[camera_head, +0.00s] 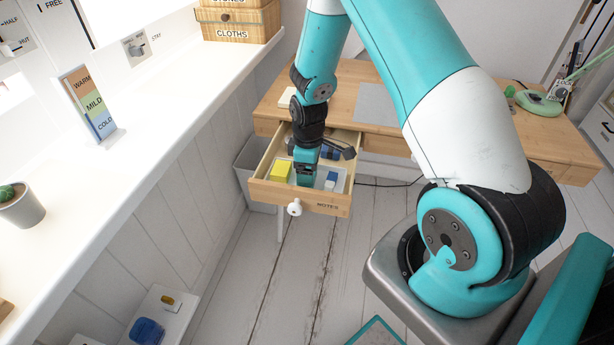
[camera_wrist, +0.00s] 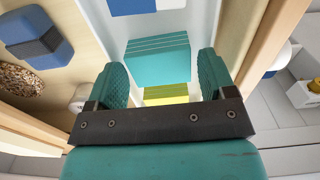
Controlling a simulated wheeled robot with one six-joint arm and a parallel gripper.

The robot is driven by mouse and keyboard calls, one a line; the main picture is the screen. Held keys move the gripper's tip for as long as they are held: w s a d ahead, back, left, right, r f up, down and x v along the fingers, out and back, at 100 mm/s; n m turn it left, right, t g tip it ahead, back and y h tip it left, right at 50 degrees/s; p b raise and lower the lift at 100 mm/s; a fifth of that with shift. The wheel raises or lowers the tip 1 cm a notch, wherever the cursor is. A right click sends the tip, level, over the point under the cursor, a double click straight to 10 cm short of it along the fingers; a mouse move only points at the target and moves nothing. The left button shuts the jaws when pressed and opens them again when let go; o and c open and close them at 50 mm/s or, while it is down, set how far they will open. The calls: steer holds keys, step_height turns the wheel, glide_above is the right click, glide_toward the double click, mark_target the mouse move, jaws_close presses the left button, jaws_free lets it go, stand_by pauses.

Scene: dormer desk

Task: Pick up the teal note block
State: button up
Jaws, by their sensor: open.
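The teal note block (camera_wrist: 158,62) lies in the open drawer (camera_head: 262,190), in the middle of the wrist view. My gripper (camera_wrist: 168,82) is open, with one green pad on each side of the lower part of the block's view. I cannot tell if the pads touch it. In the head view my gripper (camera_head: 306,172) reaches down into the drawer and hides the teal block. A yellow block (camera_head: 280,170) lies in the drawer left of my gripper; it also shows between the pads in the wrist view (camera_wrist: 166,93).
A blue and white block (camera_head: 331,181) lies right of my gripper in the drawer. The wrist view shows a blue and grey block (camera_wrist: 38,40) and a speckled oval thing (camera_wrist: 20,78). The drawer walls stand close around my gripper. The wooden desk (camera_head: 275,98) stands behind.

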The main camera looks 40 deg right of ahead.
step_height(320, 180, down, 2)
steer(key=shift+c, duration=0.4)
steer(key=c, duration=0.6)
steer(key=shift+r, duration=0.1)
